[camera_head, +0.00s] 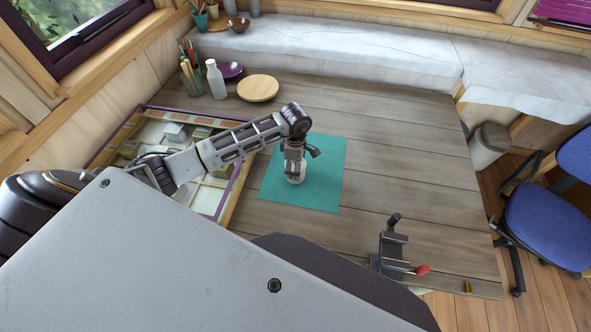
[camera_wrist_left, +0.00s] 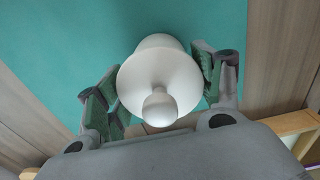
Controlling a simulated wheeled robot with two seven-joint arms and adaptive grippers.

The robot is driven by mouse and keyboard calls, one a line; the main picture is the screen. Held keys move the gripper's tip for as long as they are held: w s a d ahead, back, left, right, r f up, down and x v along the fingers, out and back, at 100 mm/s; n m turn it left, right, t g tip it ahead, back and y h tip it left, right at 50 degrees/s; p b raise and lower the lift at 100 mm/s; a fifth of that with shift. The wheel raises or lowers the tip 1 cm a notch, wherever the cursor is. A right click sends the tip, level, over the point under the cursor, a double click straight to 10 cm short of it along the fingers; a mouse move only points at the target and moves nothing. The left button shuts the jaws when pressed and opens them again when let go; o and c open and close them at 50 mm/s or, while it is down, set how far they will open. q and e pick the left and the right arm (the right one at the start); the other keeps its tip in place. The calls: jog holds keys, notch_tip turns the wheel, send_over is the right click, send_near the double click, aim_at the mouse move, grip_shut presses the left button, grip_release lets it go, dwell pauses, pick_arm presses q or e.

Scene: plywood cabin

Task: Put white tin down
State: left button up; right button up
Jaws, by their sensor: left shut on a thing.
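The white tin (camera_head: 295,178) is at the teal mat (camera_head: 328,170), under my left gripper (camera_head: 296,160). In the left wrist view the tin (camera_wrist_left: 145,78) is round, with a wide lid and a small round knob toward the camera. The green-padded fingers of my left gripper (camera_wrist_left: 157,95) are on either side of it, and the gripper is shut on it. The teal mat (camera_wrist_left: 60,40) fills the background behind it. I cannot tell whether the tin's base touches the mat. My right gripper is not in view.
A compartmented tray (camera_head: 232,196) lies left of the mat, under my left arm. A white bottle (camera_head: 216,82), purple bowl (camera_head: 231,70) and round wooden board (camera_head: 258,88) stand behind. A dark metal clamp-like stand (camera_head: 388,262) is at the front right. The right tabletop (camera_head: 415,150) is clear.

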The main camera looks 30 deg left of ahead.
pick_arm(q)
jog(key=c, duration=0.5)
jog(key=shift+r+b, duration=0.9)
jog(key=shift+r, duration=4.1)
